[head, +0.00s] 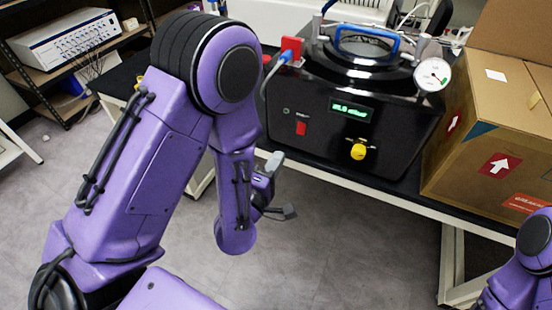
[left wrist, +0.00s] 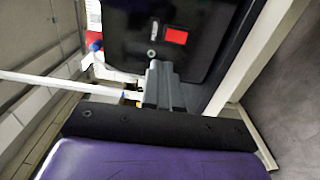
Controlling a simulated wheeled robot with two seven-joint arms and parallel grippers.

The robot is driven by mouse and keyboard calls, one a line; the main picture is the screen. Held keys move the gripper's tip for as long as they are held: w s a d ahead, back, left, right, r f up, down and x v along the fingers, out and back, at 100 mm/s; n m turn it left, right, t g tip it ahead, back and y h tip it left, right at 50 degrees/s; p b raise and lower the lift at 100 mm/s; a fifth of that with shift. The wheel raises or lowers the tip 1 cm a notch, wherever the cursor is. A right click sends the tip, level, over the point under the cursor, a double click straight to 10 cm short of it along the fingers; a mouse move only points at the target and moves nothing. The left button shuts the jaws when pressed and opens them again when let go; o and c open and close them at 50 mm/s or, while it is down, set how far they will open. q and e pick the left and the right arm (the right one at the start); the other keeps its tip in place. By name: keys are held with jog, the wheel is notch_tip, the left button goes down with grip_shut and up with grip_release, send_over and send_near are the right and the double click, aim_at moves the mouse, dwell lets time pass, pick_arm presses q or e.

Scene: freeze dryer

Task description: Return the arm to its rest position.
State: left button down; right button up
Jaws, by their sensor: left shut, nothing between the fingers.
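My left arm, purple with black joints, fills the left middle of the head view. My left gripper (head: 273,162) is in front of the black freeze dryer (head: 315,135), below its front left part and apart from it as far as I can tell. In the left wrist view the gripper's grey fingers (left wrist: 158,75) are together with nothing between them. Part of the freeze dryer (left wrist: 195,65) shows beyond them, with its red switch. My right arm (head: 528,262) shows only at the bottom right corner; its gripper is out of view.
The black-topped bench (head: 395,189) carries the dryer and a cardboard box (head: 490,140) at right. A red connector (head: 291,48) and a gauge (head: 432,75) stick out from the dryer. Shelving with a white instrument (head: 65,42) stands at far left. Floor (head: 330,240) before the bench is clear.

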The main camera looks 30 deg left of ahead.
pick_arm(q)
jog(key=s+a+f+m+g+y, duration=0.1)
jog(key=s+a+f+m+g, duration=0.15)
jog(key=f+m+g, duration=0.4)
jog(key=s+a+f+m+g, duration=0.1)
jog(key=s+f+m+g, duration=0.2)
jog(key=f, duration=0.6)
jog(key=s+a+f+m+g+y, duration=0.1)
jog(key=s+a+f+g, duration=0.1)
jog(key=s+f, duration=0.3)
jog(key=s+a+f+m+g+y, duration=0.1)
jog(key=s+a+f+g, duration=0.2)
jog(key=s, duration=1)
notch_tip(320, 180, down, 4)
jog(key=shift+a+r, duration=0.2)
jog(key=shift+a, duration=0.45)
jog(key=shift+g, duration=0.25)
